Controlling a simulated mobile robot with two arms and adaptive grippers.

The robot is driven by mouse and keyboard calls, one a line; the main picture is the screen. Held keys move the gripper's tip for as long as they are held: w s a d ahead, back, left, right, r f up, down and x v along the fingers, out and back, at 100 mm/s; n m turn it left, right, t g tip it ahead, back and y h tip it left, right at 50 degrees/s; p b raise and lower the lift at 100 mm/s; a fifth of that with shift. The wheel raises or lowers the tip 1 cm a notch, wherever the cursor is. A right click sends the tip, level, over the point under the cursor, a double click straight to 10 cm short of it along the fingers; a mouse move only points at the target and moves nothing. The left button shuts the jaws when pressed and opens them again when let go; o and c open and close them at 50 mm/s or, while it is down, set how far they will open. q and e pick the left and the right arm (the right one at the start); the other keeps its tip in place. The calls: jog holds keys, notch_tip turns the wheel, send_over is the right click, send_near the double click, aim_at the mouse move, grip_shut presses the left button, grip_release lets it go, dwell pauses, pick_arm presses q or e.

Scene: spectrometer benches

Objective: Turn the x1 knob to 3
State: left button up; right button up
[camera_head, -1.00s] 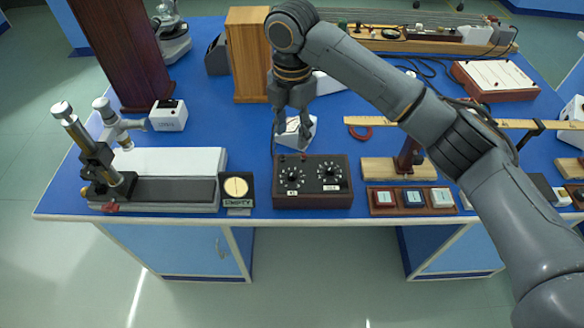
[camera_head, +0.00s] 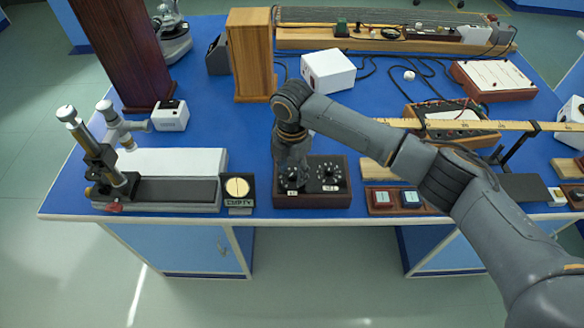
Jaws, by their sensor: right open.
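The dark box with two dial knobs (camera_head: 312,201) sits at the front edge of the blue bench. Its right knob (camera_head: 330,174) shows clearly, with white markings around it and a small white label below. The left knob (camera_head: 294,180) is partly covered by my right gripper (camera_head: 293,172), which points down over it with its fingers open. Whether the fingers touch the knob cannot be seen. The labels are too small to read for certain, and the knob setting is unclear. My left gripper is not in view.
A microscope-like instrument (camera_head: 95,150) stands further left. A wooden case (camera_head: 250,55) and a white box (camera_head: 328,70) stand behind.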

grip_shut()
